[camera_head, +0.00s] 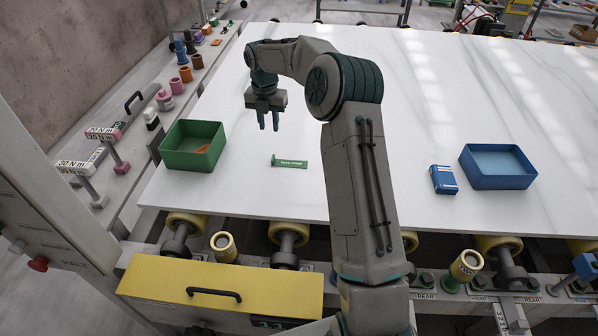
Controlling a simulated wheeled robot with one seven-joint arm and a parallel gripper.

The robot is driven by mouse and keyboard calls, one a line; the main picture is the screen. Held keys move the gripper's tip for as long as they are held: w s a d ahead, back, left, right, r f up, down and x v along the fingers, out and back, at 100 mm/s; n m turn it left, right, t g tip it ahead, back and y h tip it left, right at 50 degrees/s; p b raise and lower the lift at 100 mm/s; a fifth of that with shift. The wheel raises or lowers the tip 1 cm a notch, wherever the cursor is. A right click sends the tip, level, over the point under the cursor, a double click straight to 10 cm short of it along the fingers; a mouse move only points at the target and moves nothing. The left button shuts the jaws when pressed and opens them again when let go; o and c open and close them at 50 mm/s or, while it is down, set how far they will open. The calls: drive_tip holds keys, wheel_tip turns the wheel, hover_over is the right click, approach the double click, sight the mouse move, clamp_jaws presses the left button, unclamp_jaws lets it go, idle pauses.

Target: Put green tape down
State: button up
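A small green strip with pale lettering (289,162) lies on the white stone slab (240,205), left of the middle; it looks like the green tape. My gripper (269,124) points down above the slab, up and to the left of the strip in the picture. Its two fingers are apart, with nothing visible between them. It does not touch the strip.
A green bin (180,163) with an orange item (203,149) inside stands left. A blue bin (503,183) and a blue box (443,180) stand right. Bottles and tools line a ledge beyond the slab's left edge. The slab's far middle looks clear.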

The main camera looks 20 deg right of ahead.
drive_tip(key=s+a+r+m+t+h, duration=0.1)
drive_tip(key=s+r+m, duration=0.55)
drive_tip(key=s, duration=0.25)
drive_tip(key=s+r+m, duration=0.5)
drive_tip(key=s+m, duration=0.2)
drive_tip(key=s, duration=0.2)
drive_tip(key=s+d+f+m+t+y, duration=0.1)
drive_tip(key=s+f+m+t, duration=0.1)
drive_tip(key=s+m, duration=1.4)
drive_tip(key=s, duration=0.6)
drive_tip(key=shift+s+d+m, duration=0.25)
drive_tip(key=shift+s+m, duration=0.1)
drive_tip(key=shift+s, duration=0.05)
drive_tip(key=shift+r, duration=0.1)
